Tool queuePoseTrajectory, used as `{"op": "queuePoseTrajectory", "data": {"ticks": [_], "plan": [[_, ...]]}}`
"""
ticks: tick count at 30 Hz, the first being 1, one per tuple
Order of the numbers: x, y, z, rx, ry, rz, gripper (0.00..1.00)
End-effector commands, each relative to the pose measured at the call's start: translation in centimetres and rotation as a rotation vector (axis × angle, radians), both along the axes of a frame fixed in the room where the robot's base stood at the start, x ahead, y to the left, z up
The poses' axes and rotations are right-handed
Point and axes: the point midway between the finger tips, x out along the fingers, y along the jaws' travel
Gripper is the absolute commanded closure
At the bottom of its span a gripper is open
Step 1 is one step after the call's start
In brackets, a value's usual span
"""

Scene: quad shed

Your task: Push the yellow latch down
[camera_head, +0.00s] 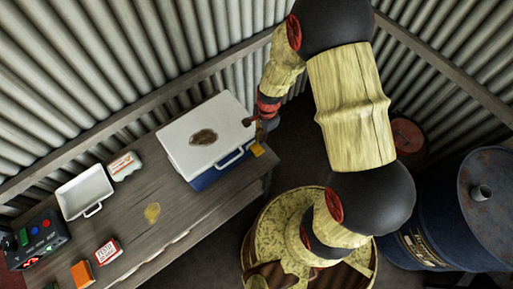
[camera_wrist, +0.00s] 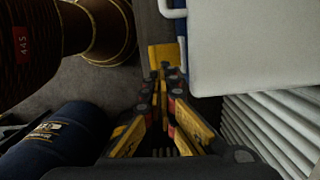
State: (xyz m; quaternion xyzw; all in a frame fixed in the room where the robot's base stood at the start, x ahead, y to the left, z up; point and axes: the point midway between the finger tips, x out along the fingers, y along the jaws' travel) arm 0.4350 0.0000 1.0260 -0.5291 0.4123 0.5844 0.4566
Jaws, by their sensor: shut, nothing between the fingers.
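A cooler with a white lid (camera_head: 208,132) and a blue body (camera_head: 216,175) stands on the workbench. The yellow latch (camera_head: 257,150) is on its right side near the front corner. In the wrist view the yellow latch (camera_wrist: 161,55) shows just beyond my fingertips. My gripper (camera_wrist: 170,74) is shut and empty, with its tips overlapping the lower edge of the latch in the picture. I cannot tell whether they touch it. In the head view my gripper (camera_head: 268,125) is small and dark at the cooler's right edge, partly hidden by my arm.
The wooden workbench (camera_head: 190,222) also holds a white tray (camera_head: 85,192), a small carton (camera_head: 125,166), a red box (camera_head: 108,251), an orange box (camera_head: 82,273) and a control box (camera_head: 38,240). A blue drum (camera_head: 440,235) stands at right. Corrugated walls close in behind the bench.

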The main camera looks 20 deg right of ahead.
Motion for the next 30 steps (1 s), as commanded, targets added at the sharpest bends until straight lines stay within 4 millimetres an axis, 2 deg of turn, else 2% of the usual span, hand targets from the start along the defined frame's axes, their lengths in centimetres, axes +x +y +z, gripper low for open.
{"op": "queuePoseTrajectory", "data": {"ticks": [14,30], "plan": [[0.0,0.1,-0.5,0.0,0.001,0.001,1.0],[-0.2,0.6,-6.3,0.0,0.001,0.003,1.0]]}}
